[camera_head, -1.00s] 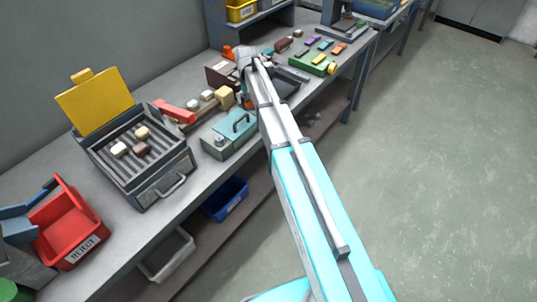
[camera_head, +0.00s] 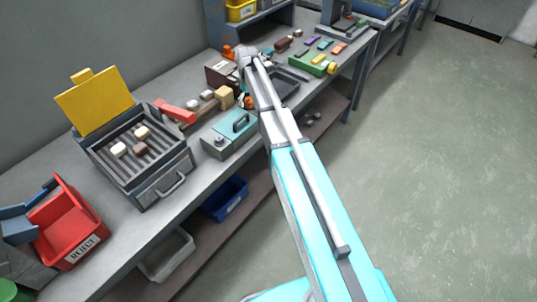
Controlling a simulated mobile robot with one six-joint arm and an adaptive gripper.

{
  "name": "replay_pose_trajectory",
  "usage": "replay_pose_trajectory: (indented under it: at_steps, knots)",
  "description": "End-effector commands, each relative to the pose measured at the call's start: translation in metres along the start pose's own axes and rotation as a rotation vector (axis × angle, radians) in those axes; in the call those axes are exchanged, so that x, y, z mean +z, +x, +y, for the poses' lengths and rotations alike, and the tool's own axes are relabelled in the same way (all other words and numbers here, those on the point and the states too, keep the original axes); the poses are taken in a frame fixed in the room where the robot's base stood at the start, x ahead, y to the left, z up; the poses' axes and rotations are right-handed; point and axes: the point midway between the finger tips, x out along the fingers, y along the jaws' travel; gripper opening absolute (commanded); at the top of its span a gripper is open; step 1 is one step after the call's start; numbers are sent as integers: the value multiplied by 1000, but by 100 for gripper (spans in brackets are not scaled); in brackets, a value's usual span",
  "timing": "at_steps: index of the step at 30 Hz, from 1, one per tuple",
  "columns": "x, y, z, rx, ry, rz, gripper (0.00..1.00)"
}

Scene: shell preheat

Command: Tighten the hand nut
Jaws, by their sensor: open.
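My arm reaches from the lower right over the bench, and its end, my gripper (camera_head: 246,98), is low over the bench just behind the teal-lidded box (camera_head: 228,136). The gripper is open, but its fingers are small and mostly hidden by the wrist and arm. An orange part shows beside the fingers; I cannot tell what it belongs to. The teal-lidded box has a dark handle and a small round grey knob (camera_head: 219,141) at its left front. I cannot tell for sure which piece is the hand nut.
Left of the box stands a grey slatted heater (camera_head: 165,187) with a raised yellow lid (camera_head: 95,99) and several small blocks. A red REJECT bin (camera_head: 72,225) is farther left. A dark tray (camera_head: 287,84) and green rack (camera_head: 311,65) are to the right. A blue bin (camera_head: 225,198) sits below.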

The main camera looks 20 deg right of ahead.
Motion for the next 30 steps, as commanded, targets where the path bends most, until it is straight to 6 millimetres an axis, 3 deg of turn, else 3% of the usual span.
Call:
replay_pose_trajectory:
  at_steps: [24, 30]
  knots:
    - [0, 0, 0, 0, -534, 0, 97]
    - [0, -21, 0, 0, -540, 0, 97]
